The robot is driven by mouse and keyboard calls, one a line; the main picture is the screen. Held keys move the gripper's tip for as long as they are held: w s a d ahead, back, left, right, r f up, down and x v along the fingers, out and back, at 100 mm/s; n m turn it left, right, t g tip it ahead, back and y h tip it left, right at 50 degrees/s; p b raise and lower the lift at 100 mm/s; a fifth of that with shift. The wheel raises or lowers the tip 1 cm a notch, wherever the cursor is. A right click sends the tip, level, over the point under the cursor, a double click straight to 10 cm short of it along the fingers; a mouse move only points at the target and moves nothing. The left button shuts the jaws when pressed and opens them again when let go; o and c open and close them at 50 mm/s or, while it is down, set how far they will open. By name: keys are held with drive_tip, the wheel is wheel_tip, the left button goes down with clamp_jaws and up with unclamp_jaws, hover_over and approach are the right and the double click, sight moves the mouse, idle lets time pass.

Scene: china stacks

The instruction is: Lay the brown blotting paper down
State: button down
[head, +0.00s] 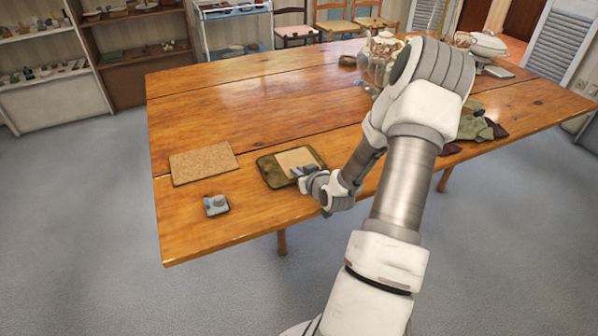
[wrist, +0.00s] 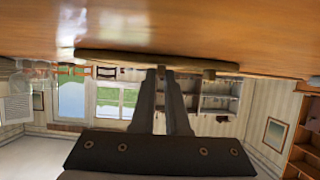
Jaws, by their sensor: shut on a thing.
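The brown blotting paper (head: 297,160) is a light tan sheet over the right part of a dark green tray (head: 269,172) near the table's front edge. My gripper (head: 300,171) is at the paper's near right edge, low over the tray, and is shut on it. In the wrist view my gripper's fingers (wrist: 161,73) meet the edge of a flat brown shape seen edge-on; paper and tray are hard to tell apart there. Whether the paper lies flat on the tray cannot be told.
A cork mat (head: 204,164) lies left of the tray. A small dark dish with a grey-blue thing (head: 216,205) is in front of it. Glassware (head: 379,58), a white tureen (head: 488,43) and folded cloths (head: 477,128) stand farther right. The table's middle (head: 240,105) is clear.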

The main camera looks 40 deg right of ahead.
drive_tip(key=c, duration=0.8)
unclamp_jaws()
drive_tip(key=shift+c, duration=0.2)
drive_tip(key=shift+s, duration=0.1)
drive_tip(key=p+v, duration=1)
drive_tip(key=v, duration=0.7)
drive_tip(key=shift+s, duration=0.15)
